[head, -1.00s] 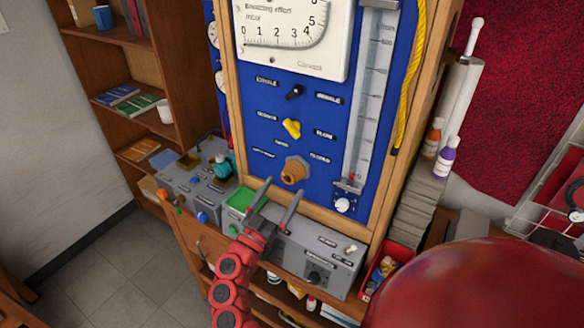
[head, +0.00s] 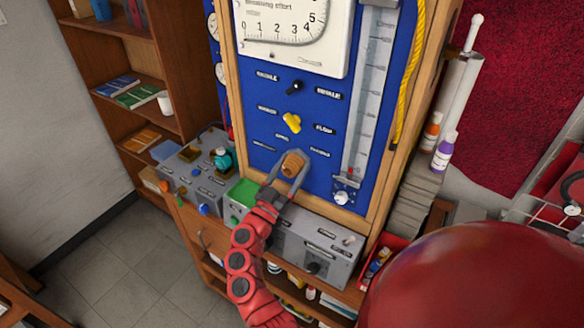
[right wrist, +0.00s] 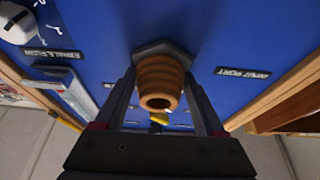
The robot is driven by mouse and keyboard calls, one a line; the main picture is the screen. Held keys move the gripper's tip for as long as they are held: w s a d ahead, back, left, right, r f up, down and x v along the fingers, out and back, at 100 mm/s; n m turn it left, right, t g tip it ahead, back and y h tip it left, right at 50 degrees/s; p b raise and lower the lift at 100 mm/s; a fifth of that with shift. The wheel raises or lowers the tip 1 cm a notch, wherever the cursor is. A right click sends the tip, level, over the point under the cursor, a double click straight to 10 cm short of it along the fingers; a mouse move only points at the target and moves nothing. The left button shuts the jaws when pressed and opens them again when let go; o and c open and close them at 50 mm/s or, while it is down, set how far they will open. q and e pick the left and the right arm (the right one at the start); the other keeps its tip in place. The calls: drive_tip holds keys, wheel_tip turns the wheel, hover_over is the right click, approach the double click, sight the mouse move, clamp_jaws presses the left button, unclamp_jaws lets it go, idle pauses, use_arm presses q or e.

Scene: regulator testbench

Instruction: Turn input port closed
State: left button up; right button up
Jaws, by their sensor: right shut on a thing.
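The input port is a brown, ribbed fitting (head: 294,164) low on the blue panel (head: 262,103). In the right wrist view the fitting (right wrist: 159,80) shows its round open end and a grey hexagonal base against the panel. My right gripper (head: 291,159) reaches up to it from below, with one finger on each side, and is shut on it. The fingers (right wrist: 160,84) also flank it in the right wrist view. An "input port" label (right wrist: 243,72) sits beside it, seen upside down. My left gripper is not in view.
Above the port are a yellow knob (head: 292,123) and a black knob (head: 294,87). A clear flow tube (head: 369,90) with a white knob (head: 341,197) stands to the right. Grey control boxes (head: 318,250) sit below on the wooden bench.

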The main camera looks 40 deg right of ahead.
drive_tip(key=c, duration=0.4)
drive_tip(key=shift+f+m+g+b, duration=0.2)
drive_tip(key=shift+m+g+b, duration=0.4)
drive_tip(key=shift+m+b, duration=0.6)
drive_tip(key=m+g+b, duration=0.2)
drive_tip(key=m+b, duration=0.2)
drive_tip(key=m, duration=0.1)
drive_tip(key=m+g+b, duration=0.2)
drive_tip(key=m+b, duration=0.2)
drive_tip(key=m, duration=0.1)
drive_tip(key=m+g+y+b, duration=0.1)
drive_tip(key=m+g+b, duration=0.1)
drive_tip(key=m+b, duration=0.2)
drive_tip(key=shift+w+a+m+g, duration=0.15)
drive_tip(key=shift+m+g, duration=0.15)
drive_tip(key=shift+m, duration=0.4)
drive_tip(key=shift+r+m+y+b, duration=0.1)
drive_tip(key=shift+m+y+b, duration=0.2)
drive_tip(key=shift+m+b, duration=0.5)
drive_tip(key=shift+r+m+g+y+b, duration=0.15)
drive_tip(key=shift+m+g+y+b, duration=0.15)
drive_tip(key=shift+m+y+b, duration=0.8)
drive_tip(key=shift+m+h, duration=0.4)
drive_tip(key=shift+m, duration=0.1)
drive_tip(key=o, duration=1.3)
